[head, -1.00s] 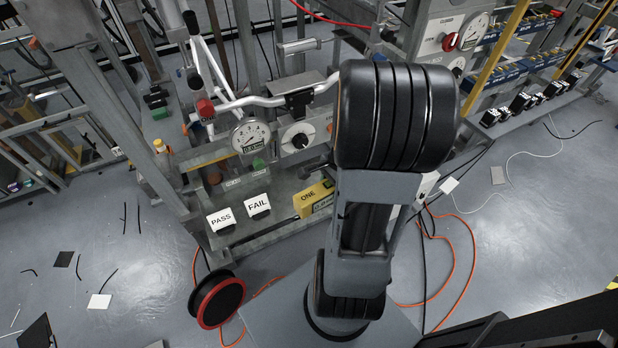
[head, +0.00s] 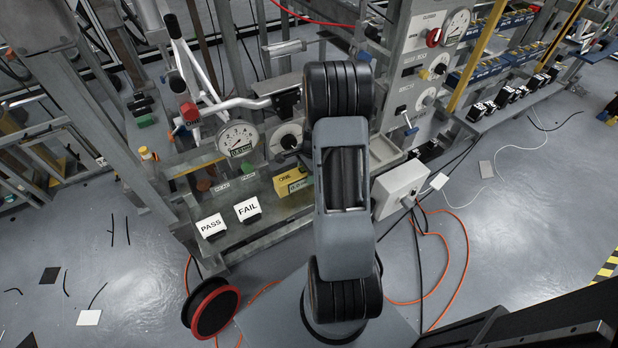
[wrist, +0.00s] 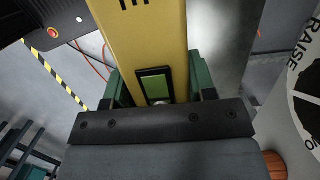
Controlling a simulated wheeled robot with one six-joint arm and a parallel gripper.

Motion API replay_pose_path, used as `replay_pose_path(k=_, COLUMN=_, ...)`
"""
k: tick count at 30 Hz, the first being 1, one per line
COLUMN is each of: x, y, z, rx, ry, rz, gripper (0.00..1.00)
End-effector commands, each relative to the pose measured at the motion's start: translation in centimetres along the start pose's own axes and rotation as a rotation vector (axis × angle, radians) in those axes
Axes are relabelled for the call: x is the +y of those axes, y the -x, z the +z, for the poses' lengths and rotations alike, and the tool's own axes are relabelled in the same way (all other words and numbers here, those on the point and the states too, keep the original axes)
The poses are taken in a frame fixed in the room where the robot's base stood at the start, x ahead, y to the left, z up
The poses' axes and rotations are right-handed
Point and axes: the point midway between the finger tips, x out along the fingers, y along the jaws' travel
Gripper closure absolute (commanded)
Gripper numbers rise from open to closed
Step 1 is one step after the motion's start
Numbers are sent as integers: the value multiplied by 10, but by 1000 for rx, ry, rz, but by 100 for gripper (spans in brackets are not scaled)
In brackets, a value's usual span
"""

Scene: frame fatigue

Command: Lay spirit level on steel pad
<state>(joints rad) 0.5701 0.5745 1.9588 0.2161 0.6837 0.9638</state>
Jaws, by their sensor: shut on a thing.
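My gripper (wrist: 157,92) shows in the wrist view, with a green finger on either side of a long yellow bar. The bar, which looks like the spirit level (wrist: 140,42), has a green window in a black frame and is held between the fingers. It runs away from the gripper and out of the top of the picture. In the head view my arm hides the gripper and the held level. I cannot tell the steel pad apart from the other grey metal of the rig.
In the head view, the rig carries a dial gauge (head: 239,140), PASS (head: 211,226) and FAIL (head: 247,209) cards, and a yellow ONE box (head: 293,183). A cable reel (head: 211,308) and orange cable lie on the floor. A white RAISE disc (wrist: 303,75) is close at right in the wrist view.

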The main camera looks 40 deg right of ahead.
Motion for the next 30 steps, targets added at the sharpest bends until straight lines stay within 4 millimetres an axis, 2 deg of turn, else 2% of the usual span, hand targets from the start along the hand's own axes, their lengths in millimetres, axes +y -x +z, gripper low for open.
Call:
replay_pose_path(k=5, x=-5, y=-6, z=-2, rx=0, ry=0, rz=0, gripper=84)
replay_pose_path(k=13, x=-6, y=-36, z=-7, rx=-1, ry=-2, rz=0, gripper=84)
replay_pose_path(k=25, x=-6, y=-41, z=-8, rx=0, ry=0, rz=-1, gripper=84)
replay_pose_path(k=26, x=-6, y=-41, z=-8, rx=0, ry=0, rz=-1, gripper=48)
replay_pose_path(k=30, x=-6, y=-40, z=-7, rx=0, ry=0, rz=-1, gripper=35)
